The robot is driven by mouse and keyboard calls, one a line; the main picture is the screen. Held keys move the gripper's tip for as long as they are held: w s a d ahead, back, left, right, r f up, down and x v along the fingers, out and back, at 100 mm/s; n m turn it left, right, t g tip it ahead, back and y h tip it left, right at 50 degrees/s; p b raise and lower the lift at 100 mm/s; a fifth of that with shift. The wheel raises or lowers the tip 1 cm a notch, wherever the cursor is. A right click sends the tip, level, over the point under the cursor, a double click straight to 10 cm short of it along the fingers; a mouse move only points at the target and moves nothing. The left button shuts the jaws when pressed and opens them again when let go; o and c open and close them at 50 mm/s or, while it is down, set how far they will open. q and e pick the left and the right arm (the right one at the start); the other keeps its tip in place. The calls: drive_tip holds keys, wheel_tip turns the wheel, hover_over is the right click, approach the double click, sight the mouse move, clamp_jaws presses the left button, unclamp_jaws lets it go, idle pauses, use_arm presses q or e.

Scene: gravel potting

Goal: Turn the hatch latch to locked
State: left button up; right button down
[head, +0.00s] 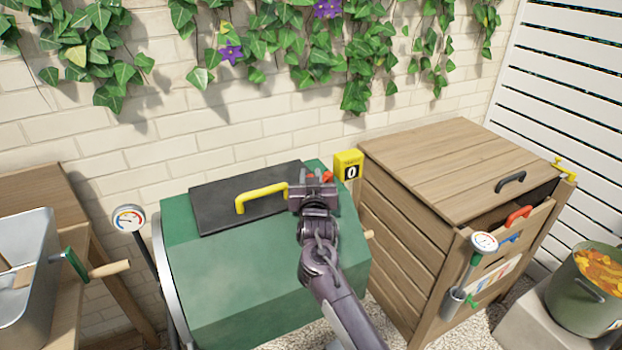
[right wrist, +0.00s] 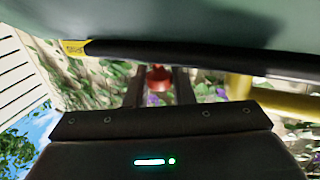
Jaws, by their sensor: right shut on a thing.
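The hatch (head: 222,210) is a black panel lying closed on top of the green drum (head: 250,275), with a yellow handle (head: 262,193) across it. My right gripper (head: 314,178) is at the hatch's right end, over the drum's top. A bit of the red latch (head: 328,176) shows beside its fingers. In the right wrist view the red latch (right wrist: 159,78) sits between the two dark fingers, which are shut on it. The gripper hides most of the latch in the head view, so its angle is hard to tell. My left gripper is out of view.
A yellow counter box (head: 348,165) showing 0 stands just behind the gripper. A wooden bin (head: 440,190) is close on the right. A dial gauge (head: 128,218) and a metal tub (head: 25,265) are on the left. A brick wall with ivy is behind.

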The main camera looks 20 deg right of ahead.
drive_tip(key=shift+a, duration=0.1)
drive_tip(key=c, duration=1.3)
unclamp_jaws()
drive_tip(key=shift+s+f, duration=0.1)
drive_tip(key=shift+s, duration=0.25)
drive_tip(key=shift+b+v, duration=0.45)
drive_tip(key=shift+v, duration=3.1)
